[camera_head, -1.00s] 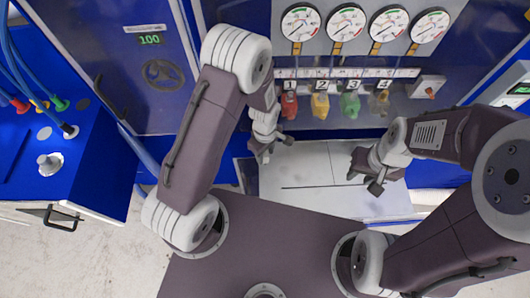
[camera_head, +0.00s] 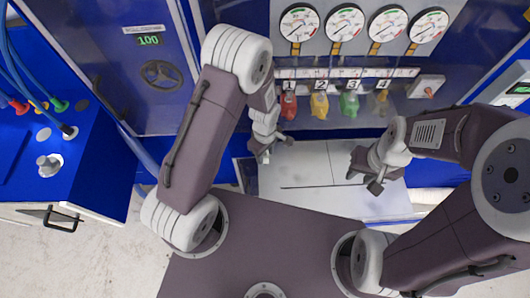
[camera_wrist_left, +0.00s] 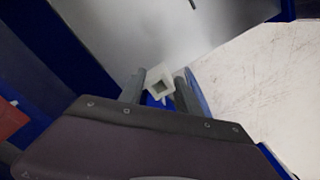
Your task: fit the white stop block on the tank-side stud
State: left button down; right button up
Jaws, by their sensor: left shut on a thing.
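The white stop block (camera_wrist_left: 158,83) shows in the left wrist view as a small pale block with a square hollow in its face. It sits between the two dark fingers of my left gripper (camera_wrist_left: 159,89), which is shut on it. In the head view my left gripper (camera_head: 275,150) is over the light grey panel, below the red valve; the block is hard to make out there. My right gripper (camera_head: 365,173) hangs over the right side of the same panel, its fingers apart with nothing seen between them. I cannot pick out the tank-side stud in either view.
The light grey panel (camera_head: 310,170) lies below several coloured valves (camera_head: 319,104) and dials (camera_head: 346,22). A blue cabinet (camera_head: 75,165) with a metal knob (camera_head: 49,163) stands at the left. A blue door with a handwheel (camera_head: 162,74) is behind. Pale floor is free at lower left.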

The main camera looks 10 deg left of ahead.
aim_at(265, 158)
pick_arm(q)
jog(key=shift+f, duration=0.1)
jog(key=shift+f+b, duration=1.4)
jog(key=shift+f, duration=0.25)
jog(key=c, duration=0.8)
grip_release()
jog(key=shift+o, duration=0.2)
jog(key=shift+r, duration=0.15)
jog(key=shift+r, duration=0.35)
notch_tip(265, 158, up, 8)
jog(key=b, duration=0.1)
